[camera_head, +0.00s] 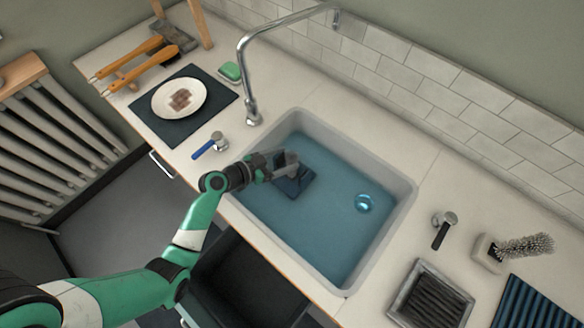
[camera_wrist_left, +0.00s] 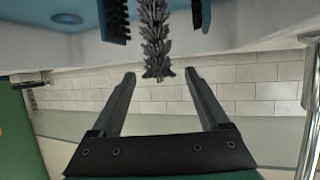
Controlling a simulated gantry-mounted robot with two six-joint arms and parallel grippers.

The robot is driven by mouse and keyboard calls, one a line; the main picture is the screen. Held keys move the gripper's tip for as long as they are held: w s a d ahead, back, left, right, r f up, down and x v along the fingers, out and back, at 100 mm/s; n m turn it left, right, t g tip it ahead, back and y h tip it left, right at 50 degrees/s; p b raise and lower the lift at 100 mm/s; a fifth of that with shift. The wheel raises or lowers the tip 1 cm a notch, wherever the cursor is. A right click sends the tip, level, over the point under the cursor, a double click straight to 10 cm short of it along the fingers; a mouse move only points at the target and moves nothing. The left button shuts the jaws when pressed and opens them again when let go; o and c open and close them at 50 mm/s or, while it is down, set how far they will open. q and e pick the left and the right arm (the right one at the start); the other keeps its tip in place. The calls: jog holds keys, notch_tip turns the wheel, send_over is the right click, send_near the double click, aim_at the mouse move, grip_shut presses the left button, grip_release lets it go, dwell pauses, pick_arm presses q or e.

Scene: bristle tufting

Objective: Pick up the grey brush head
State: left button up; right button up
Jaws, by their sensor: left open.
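In the left wrist view a dark grey bristly brush head (camera_wrist_left: 156,40) stands at the top middle, just past the fingertips and between their lines. In the head view a dark blue piece (camera_head: 298,184) sits in the sink's water under my left gripper (camera_head: 293,163), which hides part of it. My left gripper is open, with nothing visible between its fingers in the wrist view (camera_wrist_left: 158,78). A second grey bristly brush (camera_head: 525,247) lies on the right counter, its end at a pale block. My right gripper is not in view.
A blue piece with dark bristles (camera_wrist_left: 115,18) and a dark piece (camera_wrist_left: 201,14) flank the brush head. The sink rim (camera_head: 402,190) surrounds the water; the faucet (camera_head: 248,85) stands behind. A dark ribbed tray (camera_head: 430,297) is on the right counter.

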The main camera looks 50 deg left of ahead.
pick_arm(q)
jog(key=b+x, duration=0.2)
jog(key=x, duration=0.4)
jog(key=shift+s, duration=0.1)
grip_shut()
dwell(0.3)
